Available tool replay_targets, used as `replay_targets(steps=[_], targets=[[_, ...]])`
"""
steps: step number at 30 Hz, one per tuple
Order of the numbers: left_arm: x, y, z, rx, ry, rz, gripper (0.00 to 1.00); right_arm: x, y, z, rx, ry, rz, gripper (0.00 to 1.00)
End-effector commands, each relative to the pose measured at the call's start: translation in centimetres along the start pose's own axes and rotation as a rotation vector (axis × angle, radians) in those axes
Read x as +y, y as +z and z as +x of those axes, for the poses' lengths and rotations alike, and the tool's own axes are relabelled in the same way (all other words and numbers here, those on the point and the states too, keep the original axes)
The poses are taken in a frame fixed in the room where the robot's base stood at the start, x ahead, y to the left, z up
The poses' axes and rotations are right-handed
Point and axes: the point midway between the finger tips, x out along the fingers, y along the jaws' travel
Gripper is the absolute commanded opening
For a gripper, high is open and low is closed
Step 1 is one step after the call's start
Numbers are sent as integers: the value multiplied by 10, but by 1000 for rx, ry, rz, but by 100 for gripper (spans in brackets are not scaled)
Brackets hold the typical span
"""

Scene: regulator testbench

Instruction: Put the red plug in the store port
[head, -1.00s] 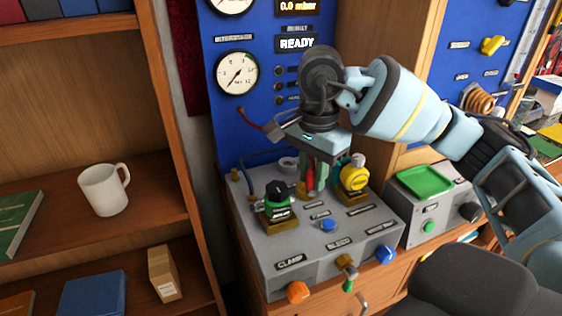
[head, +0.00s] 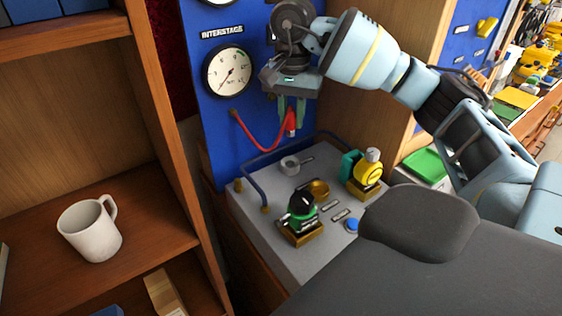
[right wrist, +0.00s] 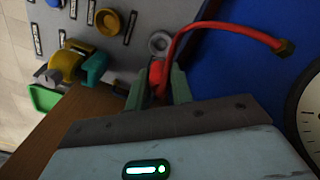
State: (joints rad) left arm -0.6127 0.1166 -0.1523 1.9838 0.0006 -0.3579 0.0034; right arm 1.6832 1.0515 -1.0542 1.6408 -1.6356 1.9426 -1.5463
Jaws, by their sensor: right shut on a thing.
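The red plug (head: 291,125) is between the fingers of my right gripper (head: 292,112), which is shut on it and points down, raised above the grey bench panel (head: 262,232). A red hose (head: 258,143) runs from the plug to the blue backboard. In the right wrist view the plug (right wrist: 156,72) shows between the green fingers (right wrist: 158,88). A brass ring socket (head: 318,188) stands empty on the panel. A grey ring port (head: 289,165) sits behind it, apart from the plug. I cannot read which one is the store port. My left gripper is out of view.
A green-and-black valve knob (head: 302,212) and a yellow fitting (head: 366,172) with a teal part stand on the panel. A blue hose (head: 254,180) loops at its back left. The gauge (head: 228,70) is on the blue backboard. A mug (head: 91,232) is on the left shelf.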

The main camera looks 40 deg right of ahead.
Motion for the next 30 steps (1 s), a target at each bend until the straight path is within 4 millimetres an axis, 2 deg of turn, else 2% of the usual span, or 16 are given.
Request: replay_targets(steps=[10, 21, 30], targets=[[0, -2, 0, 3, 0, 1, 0, 2, -4, 0, 0, 1, -14, 0], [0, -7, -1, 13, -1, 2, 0, 2, -3, 54, 0, 1, -13, 0], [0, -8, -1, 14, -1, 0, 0, 2, -4, 64, -1, 0, -12, 0]])
